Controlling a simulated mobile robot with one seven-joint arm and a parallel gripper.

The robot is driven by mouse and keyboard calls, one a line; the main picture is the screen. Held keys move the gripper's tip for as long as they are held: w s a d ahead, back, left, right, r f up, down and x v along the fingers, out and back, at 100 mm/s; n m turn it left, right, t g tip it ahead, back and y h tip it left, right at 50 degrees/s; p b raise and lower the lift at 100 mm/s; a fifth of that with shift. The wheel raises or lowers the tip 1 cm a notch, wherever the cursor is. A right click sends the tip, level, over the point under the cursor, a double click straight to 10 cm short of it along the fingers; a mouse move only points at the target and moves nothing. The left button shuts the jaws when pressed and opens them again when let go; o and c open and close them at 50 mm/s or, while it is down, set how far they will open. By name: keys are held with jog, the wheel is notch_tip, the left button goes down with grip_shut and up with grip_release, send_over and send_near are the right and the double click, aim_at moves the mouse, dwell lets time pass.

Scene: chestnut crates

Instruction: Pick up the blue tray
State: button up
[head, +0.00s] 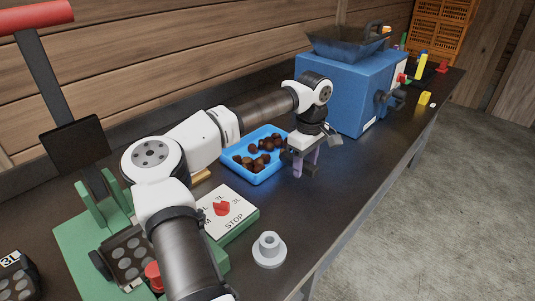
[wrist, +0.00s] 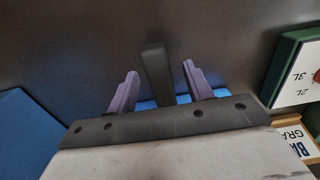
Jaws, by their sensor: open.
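The blue tray (head: 236,170) holds several brown chestnuts (head: 257,158) and sits on the dark bench. My gripper (head: 305,168) is at the tray's right side, pointing down with its purple fingers apart. In the wrist view my gripper (wrist: 160,70) straddles a dark grey bar (wrist: 155,75), with a gap on each side. The bar appears to jut out from the tray; its join is hidden by the gripper. A strip of the blue tray (wrist: 215,93) shows behind the fingers in the wrist view.
A blue machine with a hopper (head: 365,90) stands just beyond my gripper. An orange crate (head: 440,32) is at the back. Bench to the gripper's right is clear.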

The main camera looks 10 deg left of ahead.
notch_tip(320, 180, down, 2)
grip_shut()
dwell(0.4)
jog(key=shift+r, duration=0.15)
